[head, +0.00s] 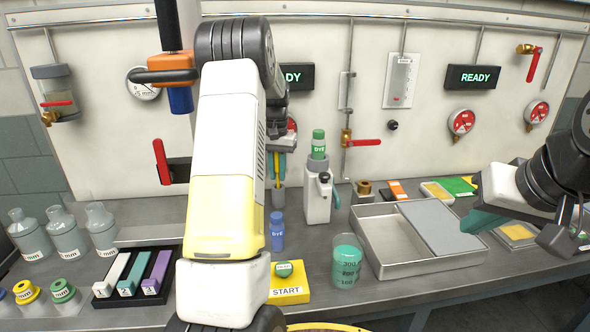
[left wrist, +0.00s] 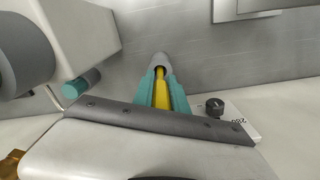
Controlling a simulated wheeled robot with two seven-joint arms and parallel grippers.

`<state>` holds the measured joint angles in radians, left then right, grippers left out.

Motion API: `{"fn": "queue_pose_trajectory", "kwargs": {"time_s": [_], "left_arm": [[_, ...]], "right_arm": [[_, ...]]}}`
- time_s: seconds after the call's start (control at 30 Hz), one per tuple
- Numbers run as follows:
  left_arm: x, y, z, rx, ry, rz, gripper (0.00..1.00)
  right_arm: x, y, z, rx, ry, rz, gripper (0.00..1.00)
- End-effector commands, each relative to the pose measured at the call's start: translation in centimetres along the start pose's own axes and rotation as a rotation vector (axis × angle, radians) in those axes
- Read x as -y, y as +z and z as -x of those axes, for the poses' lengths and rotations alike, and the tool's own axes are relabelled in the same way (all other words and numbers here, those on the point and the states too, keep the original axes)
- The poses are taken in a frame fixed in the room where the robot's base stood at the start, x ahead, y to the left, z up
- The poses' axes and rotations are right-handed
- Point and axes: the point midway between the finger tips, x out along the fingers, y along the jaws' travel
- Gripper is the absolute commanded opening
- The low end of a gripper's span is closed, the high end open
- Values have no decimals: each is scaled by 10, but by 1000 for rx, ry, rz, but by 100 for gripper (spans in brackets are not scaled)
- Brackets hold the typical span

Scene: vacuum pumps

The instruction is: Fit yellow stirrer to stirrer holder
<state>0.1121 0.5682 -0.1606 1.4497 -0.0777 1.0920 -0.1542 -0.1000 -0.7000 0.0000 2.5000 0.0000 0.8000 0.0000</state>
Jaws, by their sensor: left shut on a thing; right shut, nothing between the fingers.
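My left gripper (head: 279,160) is partly hidden behind my own left arm in the head view. In the left wrist view its teal fingers (left wrist: 161,95) are shut on the yellow stirrer (left wrist: 162,88), a slim yellow rod. The stirrer also shows as a thin yellow strip in the head view (head: 277,166). Beyond the fingertips is a grey rounded holder-like piece (left wrist: 161,63), which I take to be the stirrer holder; I cannot tell whether the stirrer is seated in it. My right gripper (head: 484,222) is shut and empty above the right side of the bench.
A green-capped dye bottle (head: 319,145) stands on a white device (head: 318,194). A blue dye bottle (head: 277,232), a beaker of teal liquid (head: 346,262) and a yellow START box (head: 289,291) stand nearer. A metal tray (head: 381,274) lies right; glass bottles (head: 65,232) stand left.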

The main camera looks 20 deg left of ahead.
Motion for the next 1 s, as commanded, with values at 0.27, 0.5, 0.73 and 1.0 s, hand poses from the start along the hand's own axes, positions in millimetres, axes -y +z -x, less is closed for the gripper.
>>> {"fn": "queue_pose_trajectory", "kwargs": {"time_s": [0.27, 0.5, 0.73, 1.0], "left_arm": [[0, 0, 0, 0, 0, 0, 0], [0, 0, -3, 1, 0, 0, 0], [0, 0, -5, 0, 0, 0, 30], [0, 0, -5, 0, 0, 0, 43]], "right_arm": [[0, 0, 0, 0, 0, 0, 0], [0, 0, 0, 0, 0, 0, 0], [0, 0, 0, 0, 0, 0, 0], [0, 0, 0, 0, 0, 0, 0]]}}
